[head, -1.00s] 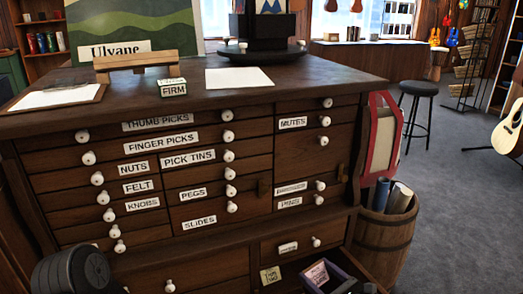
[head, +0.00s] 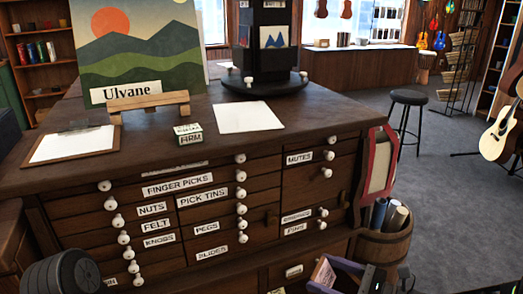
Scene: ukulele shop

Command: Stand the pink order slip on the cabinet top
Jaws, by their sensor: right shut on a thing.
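The pink order slip (head: 325,272) shows at the bottom of the head view as a small pale pink card with dark marks. It is in front of the cabinet's lower right drawers, well below the top. My right gripper (head: 345,272) is beside it, low in the picture and shut on it; the fingertips are partly hidden. The dark wooden cabinet top (head: 300,112) carries several things and has bare wood at its front right. My left gripper is out of view.
On the top are a clipboard (head: 72,144), a wooden stand (head: 150,104), a small FIRM box (head: 188,134), a white sheet (head: 247,117) and a dark round display stand (head: 264,86). A landscape picture (head: 140,50) stands behind. A barrel (head: 385,246) is right of the cabinet.

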